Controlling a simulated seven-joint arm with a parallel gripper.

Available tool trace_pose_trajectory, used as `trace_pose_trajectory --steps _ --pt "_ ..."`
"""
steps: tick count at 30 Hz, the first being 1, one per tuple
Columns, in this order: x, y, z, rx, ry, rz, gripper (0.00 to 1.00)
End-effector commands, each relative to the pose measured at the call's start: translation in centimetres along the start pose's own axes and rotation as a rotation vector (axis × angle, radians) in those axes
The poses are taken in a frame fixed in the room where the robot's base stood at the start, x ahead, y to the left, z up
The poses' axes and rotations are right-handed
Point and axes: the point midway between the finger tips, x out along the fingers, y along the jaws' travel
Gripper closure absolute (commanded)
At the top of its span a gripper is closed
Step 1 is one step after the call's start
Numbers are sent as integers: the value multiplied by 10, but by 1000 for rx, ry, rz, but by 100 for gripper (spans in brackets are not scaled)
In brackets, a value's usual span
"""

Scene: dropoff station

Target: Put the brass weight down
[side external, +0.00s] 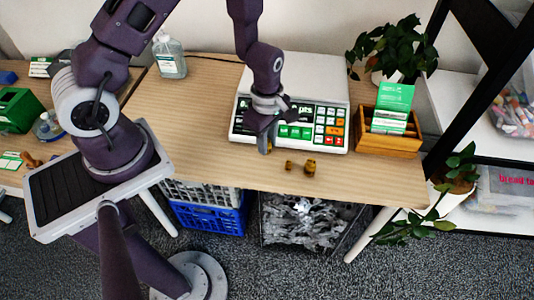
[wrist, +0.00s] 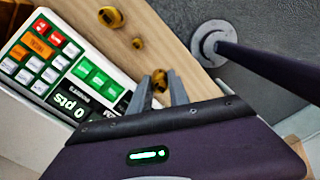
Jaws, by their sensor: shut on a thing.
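My gripper (wrist: 165,88) is shut on a small brass weight (wrist: 159,82), which shows between the fingertips in the wrist view. In the side view my gripper (side external: 266,146) points down at the front edge of the white scale (side external: 240,139), and the fingers mostly hide the held weight. I cannot tell whether that weight touches the table. Two other brass weights stand on the table to the right of my gripper: a larger one (side external: 310,167) and a smaller one (side external: 289,165). The scale's display (wrist: 72,107) reads 0 pts.
A wooden box (side external: 388,142) with green-and-white cards stands right of the scale. A potted plant (side external: 396,52) and a sanitizer bottle (side external: 170,57) stand at the back. The wooden table (side external: 200,125) is clear left of the scale.

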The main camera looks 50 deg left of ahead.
Motion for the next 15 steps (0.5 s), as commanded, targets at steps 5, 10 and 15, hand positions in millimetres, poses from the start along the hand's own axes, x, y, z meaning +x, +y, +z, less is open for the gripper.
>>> trace_pose_trajectory --steps 5,10,15 --pt "-24 10 -1 -6 -1 3 100" --pt "-31 68 -12 -39 -8 3 100" --pt "-52 149 -38 -50 -17 8 100"
